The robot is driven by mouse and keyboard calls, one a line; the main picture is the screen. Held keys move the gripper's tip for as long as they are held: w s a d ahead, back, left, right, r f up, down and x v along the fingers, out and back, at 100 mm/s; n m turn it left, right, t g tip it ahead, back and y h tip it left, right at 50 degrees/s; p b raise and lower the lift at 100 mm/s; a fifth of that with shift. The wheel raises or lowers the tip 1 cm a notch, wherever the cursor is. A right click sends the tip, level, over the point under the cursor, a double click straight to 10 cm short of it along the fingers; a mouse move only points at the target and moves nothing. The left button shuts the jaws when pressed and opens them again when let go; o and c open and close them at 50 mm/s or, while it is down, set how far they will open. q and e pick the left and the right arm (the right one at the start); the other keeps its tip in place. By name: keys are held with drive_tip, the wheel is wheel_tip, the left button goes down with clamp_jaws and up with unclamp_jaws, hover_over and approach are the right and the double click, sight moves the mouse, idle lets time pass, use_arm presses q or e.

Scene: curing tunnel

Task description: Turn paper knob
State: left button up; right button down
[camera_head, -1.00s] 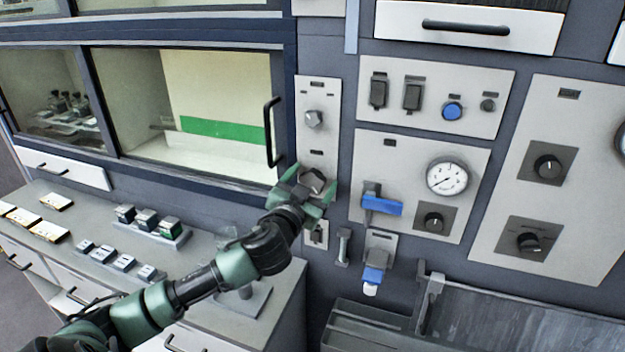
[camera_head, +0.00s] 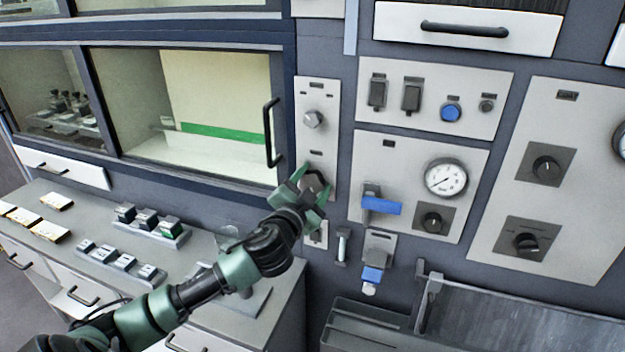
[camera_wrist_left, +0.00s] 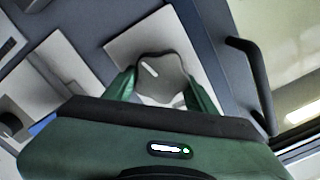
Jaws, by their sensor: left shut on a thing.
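A grey lobed knob (camera_head: 313,181) sits low on the narrow light panel (camera_head: 318,139) right of the glass cabinet. My left gripper (camera_head: 311,185) is shut on this knob, one green finger on each side. In the left wrist view the knob (camera_wrist_left: 165,76) shows between the two fingers, with a white mark on its face pointing to the picture's upper left. A second grey knob (camera_head: 313,119) is higher on the same panel and free. The panel's labels are too small to read. My right gripper is not in view.
A black cabinet handle (camera_head: 271,132) stands out close left of the panel. Blue-handled levers (camera_head: 381,205) and a round gauge (camera_head: 446,178) are to the right.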

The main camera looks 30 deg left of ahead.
use_arm(q)
drive_tip(key=m+p, duration=0.1)
drive_tip(key=m, duration=0.4)
drive_tip(key=shift+d+f+m, duration=0.1)
drive_tip(key=shift+d+m, duration=0.05)
drive_tip(key=shift+m, duration=0.15)
drive_tip(key=shift+f+m+p, duration=0.2)
drive_tip(key=shift+m+p, duration=0.55)
drive_tip(key=shift+m, duration=1.15)
drive_tip(key=o, duration=1.4)
drive_tip(key=shift+w+d, duration=0.1)
drive_tip(key=shift+f, duration=0.1)
